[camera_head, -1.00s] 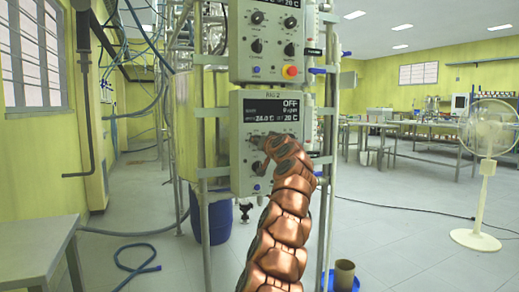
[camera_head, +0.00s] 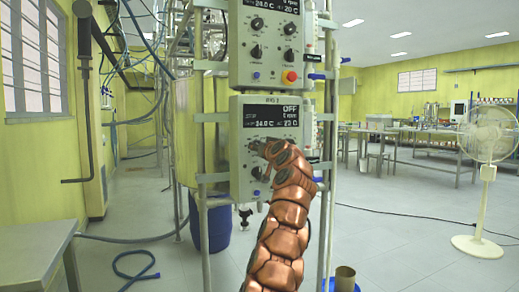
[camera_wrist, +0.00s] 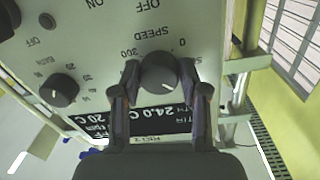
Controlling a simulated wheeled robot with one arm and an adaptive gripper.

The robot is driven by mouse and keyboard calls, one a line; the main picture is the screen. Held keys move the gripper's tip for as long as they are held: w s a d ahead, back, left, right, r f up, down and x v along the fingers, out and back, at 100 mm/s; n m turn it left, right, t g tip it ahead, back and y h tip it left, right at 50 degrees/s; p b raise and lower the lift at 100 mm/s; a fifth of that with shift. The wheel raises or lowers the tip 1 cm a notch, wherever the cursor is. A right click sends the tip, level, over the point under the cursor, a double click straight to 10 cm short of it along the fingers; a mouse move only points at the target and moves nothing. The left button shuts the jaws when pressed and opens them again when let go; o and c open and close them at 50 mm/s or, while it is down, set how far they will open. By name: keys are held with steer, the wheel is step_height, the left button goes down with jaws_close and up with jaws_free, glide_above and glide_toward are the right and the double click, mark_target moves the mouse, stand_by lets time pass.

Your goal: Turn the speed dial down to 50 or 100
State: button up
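The speed dial (camera_wrist: 158,73), a round dark knob, sits on the pale panel by the printed word SPEED, with 0 and 300 beside it. The wrist view shows it roughly upside down. A pale mark shows on the knob; its exact setting is not readable. My gripper (camera_wrist: 162,78) is open, one finger on each side of the knob, with small gaps apparent. In the head view my gripper (camera_head: 270,150) is at the lower control box (camera_head: 240,150), and my wrist hides the speed dial. The box's display (camera_head: 272,113) reads OFF and 0 rpm.
A bath dial (camera_wrist: 60,91) is left of the speed dial in the wrist view. An upper control box (camera_head: 265,45) with a red button (camera_head: 291,76) is above. Metal frame posts flank the boxes. A fan (camera_head: 487,150) stands far right; open floor lies between.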

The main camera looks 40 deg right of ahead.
steer(key=o, duration=0.4)
steer(key=shift+c, duration=0.2)
steer(key=shift+s, duration=0.1)
steer(key=v, duration=1.1)
steer(key=shift+s, duration=0.35)
stand_by(0.3)
steer(key=shift+a, duration=0.15)
stand_by(0.4)
